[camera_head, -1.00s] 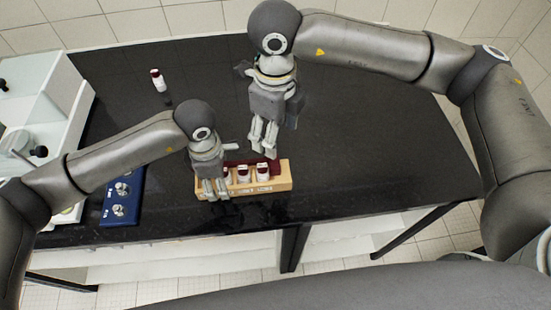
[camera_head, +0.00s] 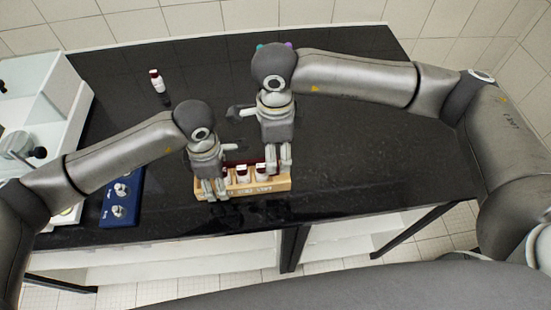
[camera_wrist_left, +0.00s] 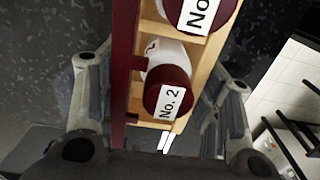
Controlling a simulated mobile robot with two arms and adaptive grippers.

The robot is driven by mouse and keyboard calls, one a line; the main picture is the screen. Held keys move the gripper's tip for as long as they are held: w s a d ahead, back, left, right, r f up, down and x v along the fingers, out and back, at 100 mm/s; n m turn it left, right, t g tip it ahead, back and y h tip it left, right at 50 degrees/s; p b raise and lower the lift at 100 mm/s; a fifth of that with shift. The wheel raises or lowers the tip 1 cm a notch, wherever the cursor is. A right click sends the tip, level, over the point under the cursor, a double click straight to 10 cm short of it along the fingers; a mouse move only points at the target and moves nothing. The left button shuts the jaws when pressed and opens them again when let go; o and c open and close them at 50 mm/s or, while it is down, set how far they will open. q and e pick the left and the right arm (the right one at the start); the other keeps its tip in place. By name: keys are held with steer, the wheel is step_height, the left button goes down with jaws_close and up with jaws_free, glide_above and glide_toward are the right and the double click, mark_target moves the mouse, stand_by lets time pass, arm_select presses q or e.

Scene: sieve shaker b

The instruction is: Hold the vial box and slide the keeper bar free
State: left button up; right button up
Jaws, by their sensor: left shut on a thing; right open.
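The vial box (camera_head: 259,188) is a light wooden box near the front edge of the black table. Several white vials with dark red caps stand in it; one cap reads "No. 2" in the left wrist view (camera_wrist_left: 167,92). The dark red keeper bar (camera_head: 240,163) runs along the box's back side and shows as a long red strip in the left wrist view (camera_wrist_left: 122,70). My left gripper (camera_head: 212,192) is shut on the box's left end, with one finger on each side. My right gripper (camera_head: 279,168) is open at the bar's right end, partly hiding it; I cannot tell whether it touches.
A blue block with metal knobs (camera_head: 121,200) lies left of the box, near white equipment (camera_head: 40,105). The table's right side is clear.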

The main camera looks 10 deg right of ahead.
step_height(320, 180, down, 5)
steer(key=shift+r, duration=0.1)
stand_by(0.3)
